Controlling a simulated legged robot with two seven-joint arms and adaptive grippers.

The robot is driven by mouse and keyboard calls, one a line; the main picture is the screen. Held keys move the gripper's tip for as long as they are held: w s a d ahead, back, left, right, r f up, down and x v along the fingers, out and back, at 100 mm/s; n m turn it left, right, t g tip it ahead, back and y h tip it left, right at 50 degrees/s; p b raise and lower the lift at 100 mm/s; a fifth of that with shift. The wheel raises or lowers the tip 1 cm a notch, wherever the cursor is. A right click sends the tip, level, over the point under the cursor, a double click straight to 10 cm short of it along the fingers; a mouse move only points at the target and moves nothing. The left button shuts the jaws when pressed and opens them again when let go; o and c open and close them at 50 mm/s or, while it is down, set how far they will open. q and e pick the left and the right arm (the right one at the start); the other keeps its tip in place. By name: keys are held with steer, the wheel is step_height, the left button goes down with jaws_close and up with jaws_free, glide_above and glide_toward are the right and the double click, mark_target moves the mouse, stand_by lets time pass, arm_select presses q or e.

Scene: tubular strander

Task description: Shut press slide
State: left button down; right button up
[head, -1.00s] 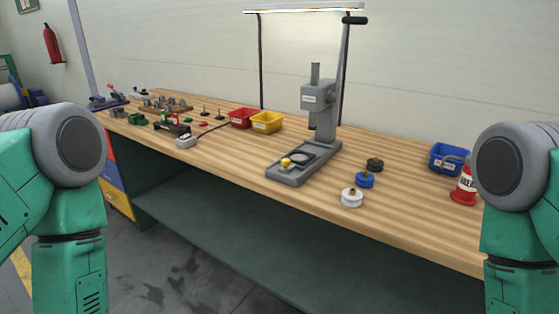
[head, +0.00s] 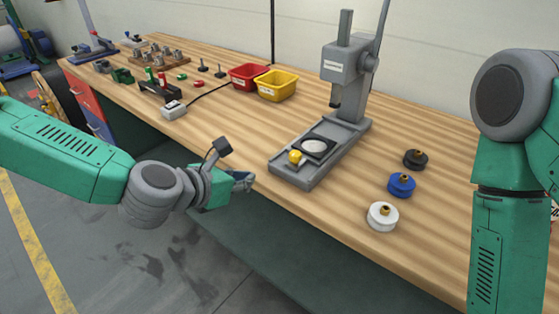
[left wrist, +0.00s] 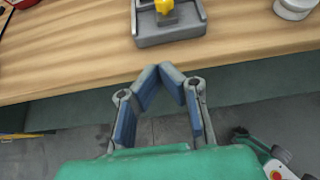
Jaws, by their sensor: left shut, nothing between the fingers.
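The grey press (head: 345,75) stands on the wooden bench, its lever going up out of view. Its slide (head: 316,148), a dark plate with a pale round disc and a yellow knob (head: 296,157), sits on the press base (head: 318,178), partly out toward the front. My left gripper (head: 246,181) is shut and empty, just off the bench's front edge, left of the base. In the left wrist view its fingertips (left wrist: 172,68) meet below the base (left wrist: 170,32) and yellow knob (left wrist: 165,6). My right arm shows at the right, but its gripper is out of view.
White (head: 383,217), blue (head: 401,185) and black (head: 415,159) spools stand right of the press. Red (head: 249,77) and yellow (head: 277,85) bins are behind it, left. The bench front edge (head: 275,198) is clear near my left gripper.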

mark_target(285, 165)
arm_select(q)
steer(key=x, duration=0.4)
steer(key=r+x, duration=0.1)
steer(key=x, duration=0.3)
steer(key=d+x, duration=0.1)
steer(key=x, duration=0.2)
steer(key=shift+w+d+r, duration=0.1)
steer(key=shift+w+d, duration=0.05)
steer(key=shift+w, duration=0.5)
steer(key=shift+a, duration=0.2)
